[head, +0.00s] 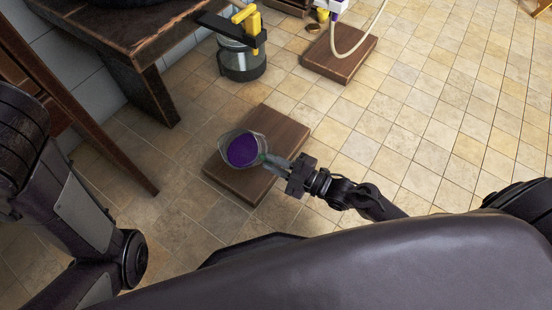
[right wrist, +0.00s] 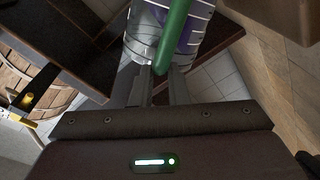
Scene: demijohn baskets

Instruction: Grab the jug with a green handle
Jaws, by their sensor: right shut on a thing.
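A clear jug (head: 242,149) with dark purple contents is at or above a wooden board in the middle of the head view. My right gripper (head: 272,162) reaches it from the right and is shut on its green handle. In the right wrist view the green handle (right wrist: 174,36) runs between the fingers of my right gripper (right wrist: 160,85), with the marked clear jug wall (right wrist: 200,22) behind it. I cannot tell whether the jug touches the board. In the head view my left arm is at the left edge, and its gripper is out of view.
The wooden board (head: 285,132) lies on the tiled floor. A jar with a yellow clamp (head: 241,62) stands beyond it, near a dark wooden table (head: 125,35). Another board (head: 340,62) with a pale hose is at the top. The floor to the right is clear.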

